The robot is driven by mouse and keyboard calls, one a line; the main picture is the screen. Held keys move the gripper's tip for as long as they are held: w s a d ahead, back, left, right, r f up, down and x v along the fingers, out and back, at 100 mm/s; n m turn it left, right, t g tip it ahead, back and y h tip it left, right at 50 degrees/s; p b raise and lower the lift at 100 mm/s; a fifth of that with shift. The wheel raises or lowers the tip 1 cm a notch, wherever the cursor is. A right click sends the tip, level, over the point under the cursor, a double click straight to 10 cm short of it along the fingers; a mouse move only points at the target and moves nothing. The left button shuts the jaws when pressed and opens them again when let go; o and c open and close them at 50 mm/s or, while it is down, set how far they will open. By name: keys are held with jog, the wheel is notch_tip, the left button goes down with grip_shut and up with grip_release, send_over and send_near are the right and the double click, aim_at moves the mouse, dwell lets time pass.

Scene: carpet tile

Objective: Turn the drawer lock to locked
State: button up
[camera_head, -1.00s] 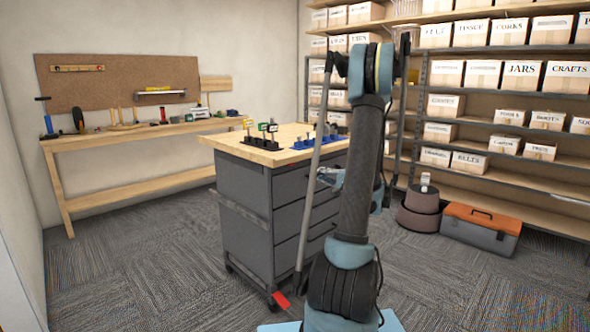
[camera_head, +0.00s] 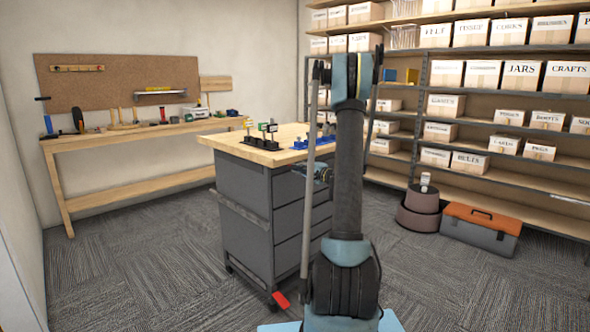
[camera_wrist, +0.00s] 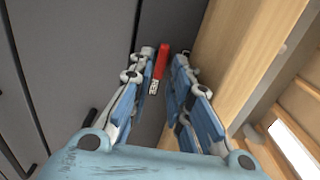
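The grey drawer cabinet (camera_head: 245,215) stands under a wooden top, its drawer fronts partly hidden behind my arm. In the wrist view a dark grey drawer front (camera_wrist: 70,75) fills the left and middle. A narrow red piece with a white label (camera_wrist: 160,62) shows there, close to the wooden top's edge (camera_wrist: 222,65); it may be the lock's handle or tag, I cannot tell. My gripper (camera_wrist: 164,58) is open, one finger on each side of the red piece, with a small gap visible. In the head view my gripper (camera_head: 322,174) is at the cabinet's upper front, partly hidden by my arm.
Small stands and a blue rack sit on the cabinet's wooden top (camera_head: 227,141). A workbench (camera_head: 150,132) runs along the left wall. Shelves of boxes (camera_head: 475,105) and an orange-lidded toolbox (camera_head: 480,230) stand right. Carpet at left is clear.

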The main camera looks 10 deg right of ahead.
jog(key=shift+x, duration=1.45)
grip_shut()
